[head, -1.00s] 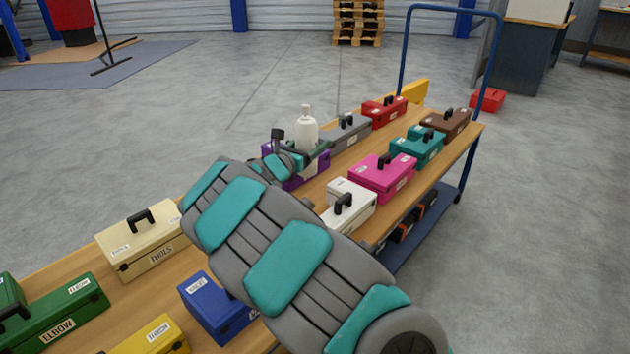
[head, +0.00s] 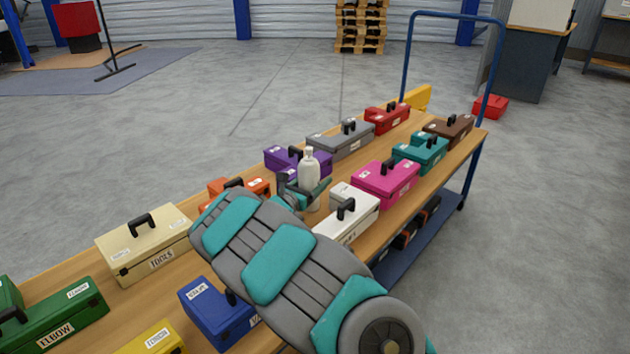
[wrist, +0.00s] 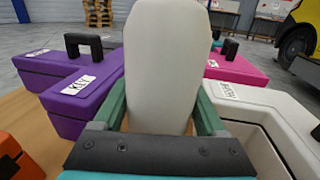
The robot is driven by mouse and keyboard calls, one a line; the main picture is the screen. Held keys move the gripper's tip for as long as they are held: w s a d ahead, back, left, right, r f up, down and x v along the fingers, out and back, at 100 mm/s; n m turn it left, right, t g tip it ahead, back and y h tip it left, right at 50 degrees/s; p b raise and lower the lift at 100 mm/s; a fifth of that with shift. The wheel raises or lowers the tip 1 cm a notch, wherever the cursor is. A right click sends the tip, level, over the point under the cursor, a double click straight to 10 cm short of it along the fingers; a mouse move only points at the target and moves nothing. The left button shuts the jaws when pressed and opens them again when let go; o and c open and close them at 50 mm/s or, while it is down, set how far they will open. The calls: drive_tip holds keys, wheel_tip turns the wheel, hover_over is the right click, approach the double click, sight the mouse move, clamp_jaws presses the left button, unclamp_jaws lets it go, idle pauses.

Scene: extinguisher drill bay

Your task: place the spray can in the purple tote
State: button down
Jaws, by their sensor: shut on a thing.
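The spray can (head: 309,168) is a white bottle with a small top. My gripper (head: 312,188) is shut around its lower part and holds it upright, between the purple tote and a white box. In the wrist view the can (wrist: 167,65) stands between the two green fingers, its top cut off by the frame. I cannot tell whether its base touches the table. The purple tote (head: 283,158) is a toolbox-like case with a black handle, just behind and left of the can. In the wrist view the tote (wrist: 97,97) is left of the can and shows a white label.
The wooden cart top (head: 262,225) carries several cases. A white box (head: 347,224) is close on the right, an orange box (head: 250,186) is left, and a grey box (head: 340,142) and a pink box (head: 386,182) are farther back. A blue rail (head: 405,55) rises at the far end.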

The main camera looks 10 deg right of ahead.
drive_tip(key=shift+f, duration=0.1)
drive_tip(key=shift+c, duration=1.1)
unclamp_jaws()
